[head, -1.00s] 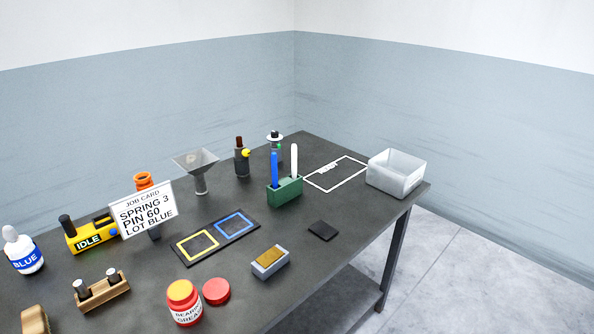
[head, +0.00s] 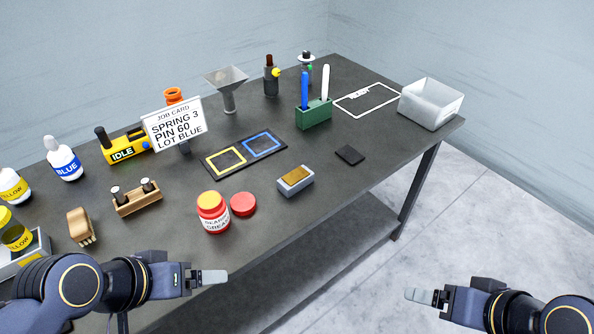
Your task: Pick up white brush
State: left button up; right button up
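The white brush (head: 325,82) stands upright in a green holder (head: 314,116) toward the back right of the table, beside a blue brush (head: 305,90). Only their upper parts show; the lower ends are hidden in the holder. My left gripper (head: 214,277) is in front of the table's near edge, pointing right, well short of the holder. My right gripper (head: 420,295) is over the floor at the lower right, pointing left. Both are seen side-on and hold nothing visible; I cannot tell their finger gaps.
A clear bin (head: 431,103) stands at the right end, beside a white outline (head: 367,100). A dark pad (head: 349,155), a block with a tan top (head: 296,181) and a grease jar (head: 213,212) lie nearer. The job card (head: 175,124) stands left of a two-square mat (head: 233,172).

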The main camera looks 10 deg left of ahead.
aim_at(325, 69)
jog(key=i+l, duration=0.2)
jog(key=l, duration=0.15)
jog(key=i+l+u, duration=0.1)
jog(key=l, duration=0.25)
jog(key=i+l, duration=0.3)
